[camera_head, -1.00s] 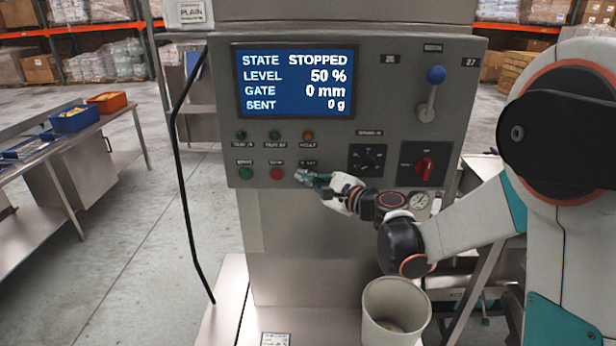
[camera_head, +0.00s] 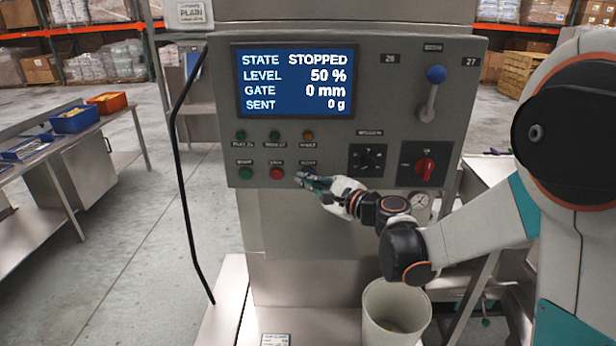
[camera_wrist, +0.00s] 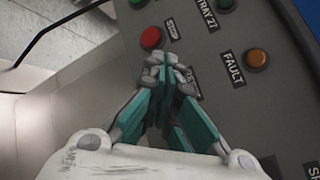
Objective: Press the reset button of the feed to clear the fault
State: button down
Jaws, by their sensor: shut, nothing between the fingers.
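The reset button (camera_head: 308,174) is at the right end of the lower button row on the grey control panel (camera_head: 215,150). Only a bluish bit shows above my fingers in the head view. In the wrist view my fingers hide it, and its label (camera_wrist: 192,82) is partly covered. My gripper (camera_head: 301,180) is shut and empty, with its tips at the button; I cannot tell if they touch it. In the wrist view the tips (camera_wrist: 167,66) sit below the red stop button (camera_wrist: 151,38). The amber fault lamp (camera_head: 308,136) is above. The screen (camera_head: 295,82) reads STOPPED.
A green button (camera_head: 246,173) is left of the red one. Right of my gripper are a dark selector (camera_head: 367,159), a red rotary switch (camera_head: 425,167) and a blue-knobbed lever (camera_head: 435,76). A pale bucket (camera_head: 377,337) stands below my arm.

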jog(key=s, duration=0.5)
jog(key=shift+a, duration=0.1)
dwell(0.3)
dwell(0.4)
jog(key=s+d+f+n+g+h+b, duration=0.1)
jog(key=s+d+f+n+h+b, duration=0.1)
jog(key=s, duration=0.7)
jog(key=s+d+f+n+g+h+b, duration=0.2)
jog(key=s+d+f+n+h, duration=0.2)
jog(key=s+d+n, duration=0.5)
jog(key=s+d+f+n+g+h+b, duration=0.1)
jog(key=s+d+f+n+g+h, duration=0.1)
jog(key=s+d+n+h, duration=0.4)
jog(key=s+d+f, duration=0.1)
jog(key=s+d, duration=0.1)
jog(key=s, duration=0.3)
jog(key=shift+d+f+b, duration=0.25)
jog(key=shift+f+b, duration=0.1)
jog(key=shift+b, duration=0.05)
dwell(0.5)
